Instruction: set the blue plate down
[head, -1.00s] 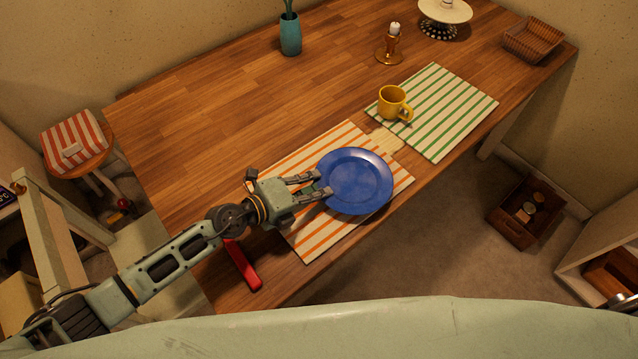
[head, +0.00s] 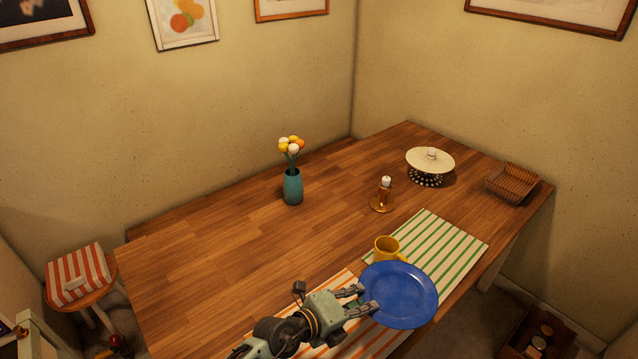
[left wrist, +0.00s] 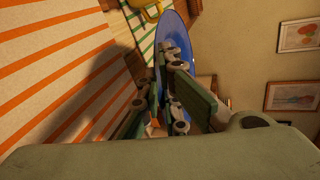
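The blue plate (head: 402,297) is held at its left rim by my left gripper (head: 361,299), whose fingers are closed on it. It appears raised above the table, covering parts of the orange-striped mat (head: 376,343) and the green-striped mat (head: 432,243) in the head view. In the left wrist view the plate (left wrist: 181,32) shows nearly edge-on beyond the fingers (left wrist: 172,85), and a dark shadow falls on the orange-striped mat (left wrist: 45,75). My right gripper is not in view.
A yellow mug (head: 387,248) stands just behind the plate in the head view. Farther back on the wooden table (head: 230,255) are a candle holder (head: 383,196), a flower vase (head: 293,187), a cake stand (head: 430,162) and a basket (head: 511,183). The table's left part is clear.

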